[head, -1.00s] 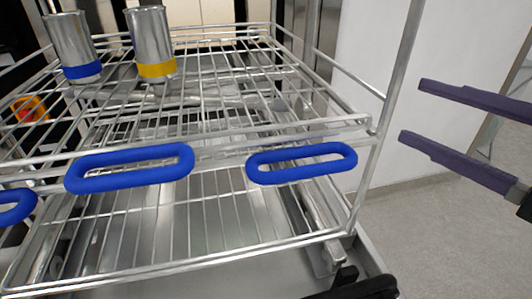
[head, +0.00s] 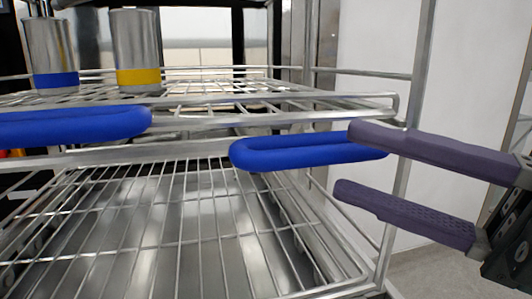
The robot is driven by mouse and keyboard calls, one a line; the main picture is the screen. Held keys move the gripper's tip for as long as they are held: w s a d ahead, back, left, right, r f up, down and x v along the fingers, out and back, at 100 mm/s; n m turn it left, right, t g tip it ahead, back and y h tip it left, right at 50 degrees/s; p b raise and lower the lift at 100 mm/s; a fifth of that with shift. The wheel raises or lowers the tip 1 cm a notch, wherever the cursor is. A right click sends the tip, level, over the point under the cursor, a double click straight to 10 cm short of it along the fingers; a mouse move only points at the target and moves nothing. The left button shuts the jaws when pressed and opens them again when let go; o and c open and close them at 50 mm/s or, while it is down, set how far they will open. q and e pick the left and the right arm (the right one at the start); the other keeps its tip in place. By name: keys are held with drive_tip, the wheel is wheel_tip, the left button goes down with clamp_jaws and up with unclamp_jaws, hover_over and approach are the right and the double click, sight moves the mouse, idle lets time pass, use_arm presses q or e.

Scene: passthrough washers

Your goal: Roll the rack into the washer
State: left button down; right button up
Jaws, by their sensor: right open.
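The wire rack (head: 190,190) fills the left and middle of the head view, with an upper shelf and a lower shelf. A blue loop handle (head: 265,153) is on its front right, and another blue handle (head: 70,126) is on its front left. My right gripper (head: 345,160) is open and empty. Its two purple fingers point left at the right end of the right handle; the upper finger overlaps that end in the picture. I cannot tell whether they touch. My left gripper is not in view. No washer can be made out for certain behind the rack.
A metal canister with a blue band (head: 50,52) and one with a yellow band (head: 135,48) stand on the upper shelf. A white wall (head: 380,45) is to the right of the rack. Grey floor shows at the lower right.

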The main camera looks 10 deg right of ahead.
sight(341, 160)
drive_tip(key=shift+x, duration=2.15)
clamp_jaws()
